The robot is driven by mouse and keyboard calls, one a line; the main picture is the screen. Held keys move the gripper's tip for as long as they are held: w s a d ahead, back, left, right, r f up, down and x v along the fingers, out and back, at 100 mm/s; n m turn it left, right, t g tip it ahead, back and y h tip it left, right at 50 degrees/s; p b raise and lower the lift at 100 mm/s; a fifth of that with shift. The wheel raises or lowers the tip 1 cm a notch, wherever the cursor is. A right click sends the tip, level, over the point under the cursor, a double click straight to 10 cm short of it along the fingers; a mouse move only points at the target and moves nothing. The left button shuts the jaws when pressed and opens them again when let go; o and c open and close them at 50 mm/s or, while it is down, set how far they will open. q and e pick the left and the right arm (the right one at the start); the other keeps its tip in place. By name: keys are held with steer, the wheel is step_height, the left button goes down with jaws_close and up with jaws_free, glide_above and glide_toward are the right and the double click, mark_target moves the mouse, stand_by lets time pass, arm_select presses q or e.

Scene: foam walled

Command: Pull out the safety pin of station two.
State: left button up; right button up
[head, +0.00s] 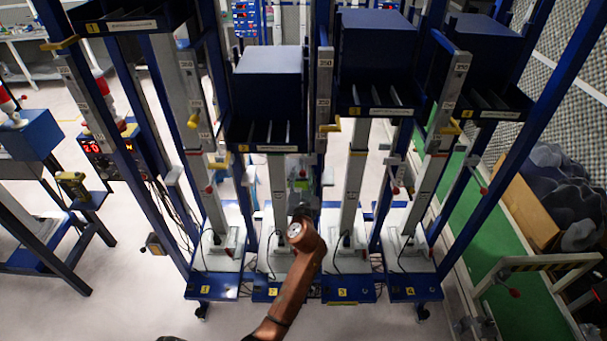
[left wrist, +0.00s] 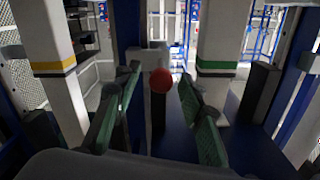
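Station two is the second stand from the left, with a label (head: 272,291) on its blue foot and a pale upright column (head: 279,188). A red ball knob on a dark stem, seemingly the safety pin (left wrist: 161,80), shows in the left wrist view. It appears as a small red spot in the head view (head: 303,173). My left gripper (head: 301,183) is at the column's right side. Its green-padded fingers are open, one on each side of the knob, with gaps visible. My right gripper is in neither view.
Stations one (head: 205,289), three (head: 342,293) and four (head: 410,291) stand close beside it, with blue frame posts between. A blue box (head: 268,85) sits above station two's column. White columns with a yellow band (left wrist: 54,66) and a green band (left wrist: 217,68) flank the gripper.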

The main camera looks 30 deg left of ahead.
arm_select(q)
steer(key=shift+w+a, duration=0.25)
steer(key=shift+w, duration=0.1)
steer(key=shift+c, duration=0.4)
jaws_close()
